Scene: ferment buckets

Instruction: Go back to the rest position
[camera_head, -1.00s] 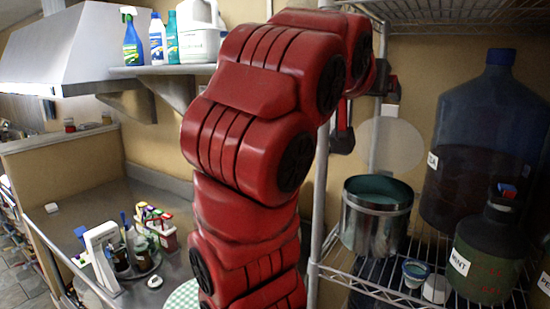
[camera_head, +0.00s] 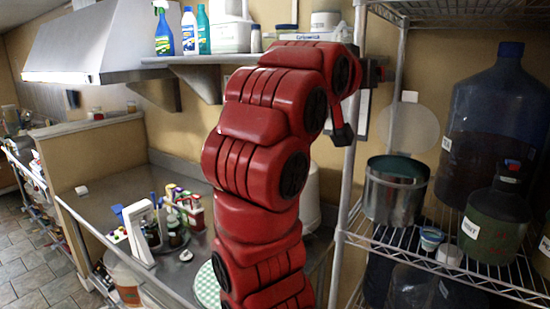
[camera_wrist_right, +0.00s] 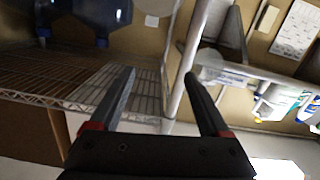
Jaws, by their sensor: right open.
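My red right arm rises through the middle of the head view and bends at the top. Part of the right gripper (camera_head: 343,134) shows as a dark finger beside the white rack post. In the right wrist view my right gripper (camera_wrist_right: 159,76) is open, with nothing between its two dark fingers. The rack post (camera_wrist_right: 185,70) and wire shelf (camera_wrist_right: 85,88) show beyond the fingers. My left gripper is in neither view.
The wire rack (camera_head: 470,276) at right holds a big blue jug (camera_head: 495,110), a green jug (camera_head: 497,215) and a steel pot (camera_head: 394,190). Bottles stand on a wall shelf (camera_head: 200,60). The steel counter (camera_head: 110,198) holds a bottle caddy (camera_head: 172,245). Tiled floor (camera_head: 30,245) lies far left.

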